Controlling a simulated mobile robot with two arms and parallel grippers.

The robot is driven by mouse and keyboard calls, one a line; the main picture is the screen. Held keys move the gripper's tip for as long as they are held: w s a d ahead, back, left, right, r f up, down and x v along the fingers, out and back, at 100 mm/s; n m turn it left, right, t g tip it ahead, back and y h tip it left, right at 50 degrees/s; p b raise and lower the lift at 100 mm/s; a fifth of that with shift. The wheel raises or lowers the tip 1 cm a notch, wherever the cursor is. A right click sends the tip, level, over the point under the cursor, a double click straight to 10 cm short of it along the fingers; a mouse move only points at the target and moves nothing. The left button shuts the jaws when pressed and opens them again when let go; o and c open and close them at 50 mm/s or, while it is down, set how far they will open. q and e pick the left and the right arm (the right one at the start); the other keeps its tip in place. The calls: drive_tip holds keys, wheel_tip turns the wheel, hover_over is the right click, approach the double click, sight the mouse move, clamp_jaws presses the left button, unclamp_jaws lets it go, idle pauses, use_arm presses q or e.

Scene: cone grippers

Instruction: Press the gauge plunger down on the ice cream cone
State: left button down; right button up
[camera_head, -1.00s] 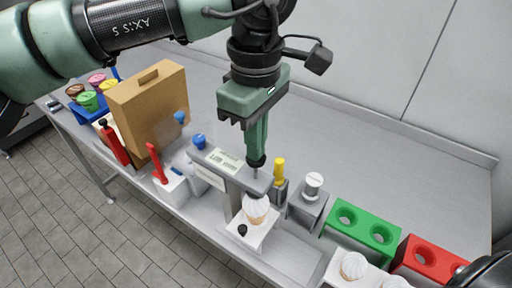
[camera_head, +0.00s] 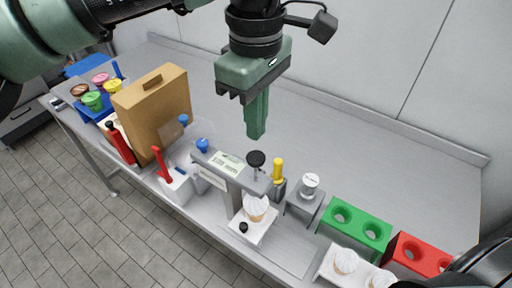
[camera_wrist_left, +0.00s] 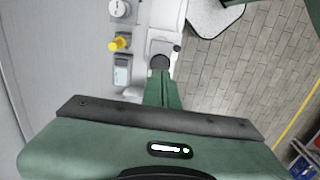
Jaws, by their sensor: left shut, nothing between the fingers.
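The gauge (camera_head: 240,177) is a grey bridge with a pale label, standing on the bench. Its plunger (camera_head: 256,158) has a round black knob on a thin rod above the bridge's right end. The ice cream cone (camera_head: 256,208), with a white swirl, sits upright under that end in a white stand (camera_head: 249,229). Whether the rod touches the swirl is hidden. My right gripper is not in view.
A yellow-topped tool (camera_head: 278,170) and a white-topped grey block (camera_head: 309,188) stand right of the gauge. Green (camera_head: 359,234) and red (camera_head: 424,254) holders are farther right. A brown case (camera_head: 150,110) stands left. The bench behind the gauge is clear.

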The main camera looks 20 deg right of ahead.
use_arm(q)
wheel_tip(320, 180, up, 6)
drive_tip(key=p, duration=0.4)
drive_tip(key=shift+r, duration=0.15)
idle(0.4)
